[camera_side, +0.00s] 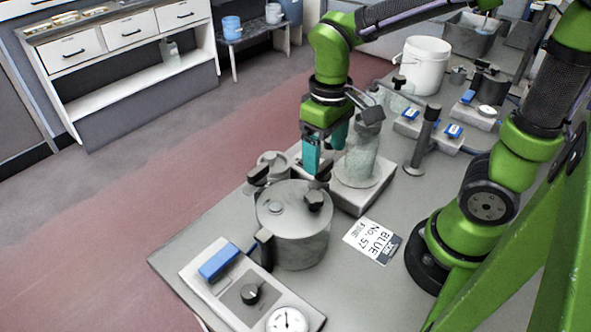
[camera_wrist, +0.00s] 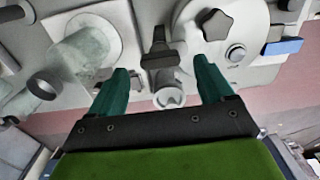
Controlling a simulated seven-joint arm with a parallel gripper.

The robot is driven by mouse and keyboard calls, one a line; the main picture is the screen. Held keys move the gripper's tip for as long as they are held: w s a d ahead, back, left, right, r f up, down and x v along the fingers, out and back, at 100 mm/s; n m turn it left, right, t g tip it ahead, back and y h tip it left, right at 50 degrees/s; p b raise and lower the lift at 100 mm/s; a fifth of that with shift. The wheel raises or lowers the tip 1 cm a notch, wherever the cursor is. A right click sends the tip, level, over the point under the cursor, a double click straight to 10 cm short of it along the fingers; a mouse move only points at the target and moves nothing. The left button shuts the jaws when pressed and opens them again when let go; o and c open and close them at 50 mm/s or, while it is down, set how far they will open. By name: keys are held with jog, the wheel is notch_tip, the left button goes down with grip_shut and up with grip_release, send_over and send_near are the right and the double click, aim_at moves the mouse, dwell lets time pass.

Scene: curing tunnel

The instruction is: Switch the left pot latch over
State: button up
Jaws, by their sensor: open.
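The grey metal pot (camera_side: 292,238) stands on the bench with its round lid on. The lid carries a dark knob (camera_side: 314,200) and also shows at the top right of the wrist view (camera_wrist: 250,25). A dark latch-like handle (camera_side: 257,176) stands at the pot's far left side; I cannot tell for sure which latch is the left one. My gripper (camera_side: 325,155), with teal fingers, is open and empty above and behind the pot. In the wrist view, a dark handle (camera_wrist: 158,56) lies beside the lid, beyond and between my fingertips (camera_wrist: 160,75). Contact is not visible.
A clear cylindrical vessel (camera_side: 362,160) stands close to the right of my gripper. A panel with a blue switch (camera_side: 218,262), black dial (camera_side: 250,293) and gauge (camera_side: 288,321) lies before the pot. A post (camera_side: 424,140) and white bucket (camera_side: 425,65) stand farther right.

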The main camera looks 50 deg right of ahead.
notch_tip(320, 180, up, 14)
jog(key=shift+r, duration=0.15)
dwell(0.3)
jog(key=m+t+y, duration=0.2)
jog(key=m+t, duration=0.2)
jog(key=t, duration=0.3)
send_over(325, 162)
jog(key=s+d, duration=0.2)
jog(key=s, duration=0.2)
notch_tip(325, 162, down, 6)
jog(key=shift+w, duration=0.15)
